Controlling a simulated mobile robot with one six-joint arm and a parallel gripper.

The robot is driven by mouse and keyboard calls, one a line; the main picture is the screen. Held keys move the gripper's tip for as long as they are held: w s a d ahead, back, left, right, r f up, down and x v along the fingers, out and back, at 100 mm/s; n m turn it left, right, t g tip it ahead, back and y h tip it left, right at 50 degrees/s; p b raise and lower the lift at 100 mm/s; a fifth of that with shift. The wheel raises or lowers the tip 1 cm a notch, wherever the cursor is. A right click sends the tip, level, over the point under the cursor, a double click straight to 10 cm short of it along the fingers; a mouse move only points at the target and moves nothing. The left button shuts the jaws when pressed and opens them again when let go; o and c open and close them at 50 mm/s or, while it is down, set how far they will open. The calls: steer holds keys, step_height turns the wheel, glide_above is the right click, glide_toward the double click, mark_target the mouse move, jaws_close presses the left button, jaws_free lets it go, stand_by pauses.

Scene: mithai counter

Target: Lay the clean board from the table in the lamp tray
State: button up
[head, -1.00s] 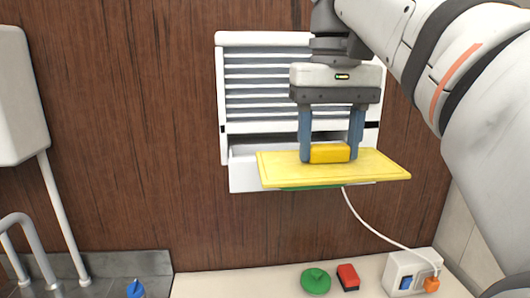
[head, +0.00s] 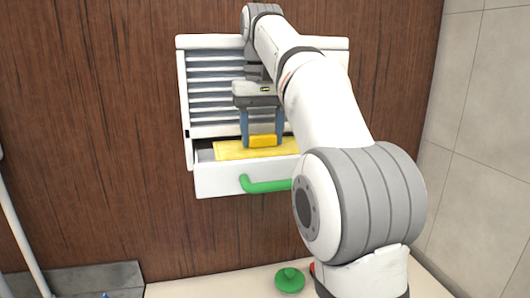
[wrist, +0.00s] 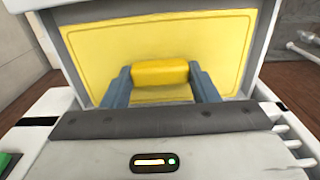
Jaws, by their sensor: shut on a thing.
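The yellow board (head: 230,150) lies flat inside or just over the open drawer-like lamp tray (head: 222,181), whose front has a green handle (head: 262,186). My gripper (head: 262,142) is shut on the board's raised yellow grip block. In the wrist view the board (wrist: 110,50) sits within the tray's walls (wrist: 262,45), and my gripper (wrist: 161,80) has a finger on each side of the block. Whether the board touches the tray floor I cannot tell. My arm hides the tray's right part in the head view.
The white louvred unit (head: 215,90) is on the brown wood wall above the tray. Below is a pale counter (head: 220,287) with a green knobbed object (head: 290,279) and a red object (head: 313,267) partly hidden by my arm. A tiled wall (head: 480,120) stands at right.

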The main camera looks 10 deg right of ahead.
mark_target(262, 148)
step_height(262, 148, down, 3)
steer(key=shift+r, duration=0.15)
steer(key=shift+w+f, duration=0.2)
steer(key=shift+f, duration=0.4)
steer(key=shift+f, duration=0.1)
steer(key=o, duration=1)
step_height(262, 148, up, 8)
steer(key=p, duration=0.2)
steer(key=shift+p, duration=0.35)
